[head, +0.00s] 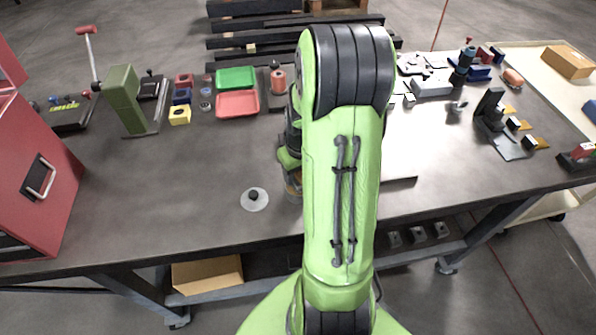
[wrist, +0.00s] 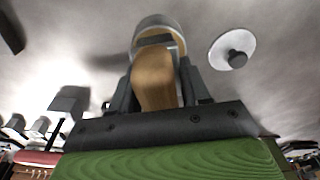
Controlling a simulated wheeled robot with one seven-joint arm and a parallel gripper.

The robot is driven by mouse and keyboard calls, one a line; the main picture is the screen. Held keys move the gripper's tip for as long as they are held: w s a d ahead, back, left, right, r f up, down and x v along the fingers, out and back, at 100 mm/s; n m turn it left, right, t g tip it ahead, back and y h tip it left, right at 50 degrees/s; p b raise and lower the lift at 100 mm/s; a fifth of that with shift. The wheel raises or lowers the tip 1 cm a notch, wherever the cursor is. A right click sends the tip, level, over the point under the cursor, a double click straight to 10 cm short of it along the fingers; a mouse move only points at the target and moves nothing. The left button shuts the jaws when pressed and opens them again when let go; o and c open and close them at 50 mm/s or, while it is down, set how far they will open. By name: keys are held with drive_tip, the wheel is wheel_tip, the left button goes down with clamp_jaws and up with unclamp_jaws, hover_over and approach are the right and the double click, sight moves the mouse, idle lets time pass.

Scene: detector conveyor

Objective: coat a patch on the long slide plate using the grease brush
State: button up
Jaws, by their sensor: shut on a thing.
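My gripper (wrist: 155,85) is shut on the tan wooden handle of the grease brush (wrist: 154,78) in the wrist view. A round grey metal rim (wrist: 157,20), apparently the grease pot, shows just beyond the handle. I cannot tell whether the bristles are inside it. In the head view my gripper is mostly hidden behind my green arm, above a small amber and grey pot (head: 293,187). A round lid with a black knob (head: 254,199) lies left of the pot and also shows in the wrist view (wrist: 232,49). I cannot clearly pick out the long slide plate; my arm covers part of the bench.
A red cabinet (head: 50,185) stands at the bench's left end, near a green upright block (head: 124,100). Green (head: 235,77) and pink (head: 237,103) trays lie at the back. Several fixtures stand at right on and around a white sheet (head: 425,135).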

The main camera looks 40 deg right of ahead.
drive_tip(key=shift+f+b, duration=0.4)
drive_tip(key=shift+f, duration=0.05)
idle(1.1)
wheel_tip(320, 180, up, 7)
drive_tip(key=p, duration=0.5)
drive_tip(key=shift+r+p, duration=0.2)
drive_tip(key=shift+p, duration=0.15)
drive_tip(key=shift+f, duration=0.1)
idle(0.4)
